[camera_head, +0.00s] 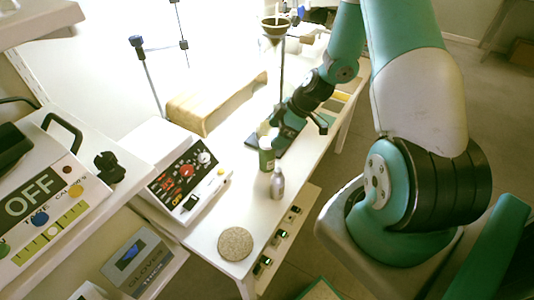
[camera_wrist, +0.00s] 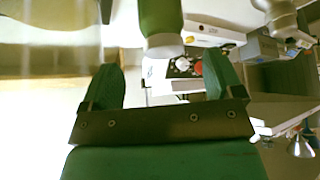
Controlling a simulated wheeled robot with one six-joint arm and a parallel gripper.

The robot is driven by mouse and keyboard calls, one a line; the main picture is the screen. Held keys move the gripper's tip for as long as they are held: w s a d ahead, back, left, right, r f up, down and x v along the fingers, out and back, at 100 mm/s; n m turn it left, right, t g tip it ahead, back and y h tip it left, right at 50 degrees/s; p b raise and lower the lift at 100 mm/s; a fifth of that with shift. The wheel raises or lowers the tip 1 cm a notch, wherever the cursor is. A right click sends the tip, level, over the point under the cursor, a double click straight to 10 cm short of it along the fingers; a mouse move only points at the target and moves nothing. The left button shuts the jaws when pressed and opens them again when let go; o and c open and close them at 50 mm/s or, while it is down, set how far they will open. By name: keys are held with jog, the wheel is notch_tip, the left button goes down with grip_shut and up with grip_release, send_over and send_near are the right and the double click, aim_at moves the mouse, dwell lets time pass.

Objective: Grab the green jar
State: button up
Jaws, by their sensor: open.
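The green jar (camera_head: 266,156) stands upright on the white bench, with a pale top, in the head view. In the wrist view the green jar (camera_wrist: 161,14) appears upside down at the top centre, its white cap pointing down the picture. My gripper (camera_wrist: 161,72) is open, with its two green fingers spread to either side and nothing between them. The jar lies beyond the fingertips, apart from them. In the head view my gripper is close behind the jar, but its fingertips are hard to make out.
A silver bottle (camera_head: 277,183) stands just in front of the jar. A round cork mat (camera_head: 236,243) lies near the bench's front end. A control box with knobs (camera_head: 186,172) is to the left.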

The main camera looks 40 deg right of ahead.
aim_at(267, 141)
jog(key=shift+x, duration=0.8)
jog(key=p+x, duration=0.1)
jog(key=x, duration=0.3)
jog(key=shift+a+p, duration=0.35)
jog(key=shift+p, duration=0.05)
jog(key=shift+w+a+f, duration=0.15)
jog(key=shift+w+f, duration=0.05)
jog(key=shift+f, duration=0.2)
jog(key=c, duration=1.1)
jog(key=shift+r, duration=0.1)
jog(key=shift+c, duration=0.2)
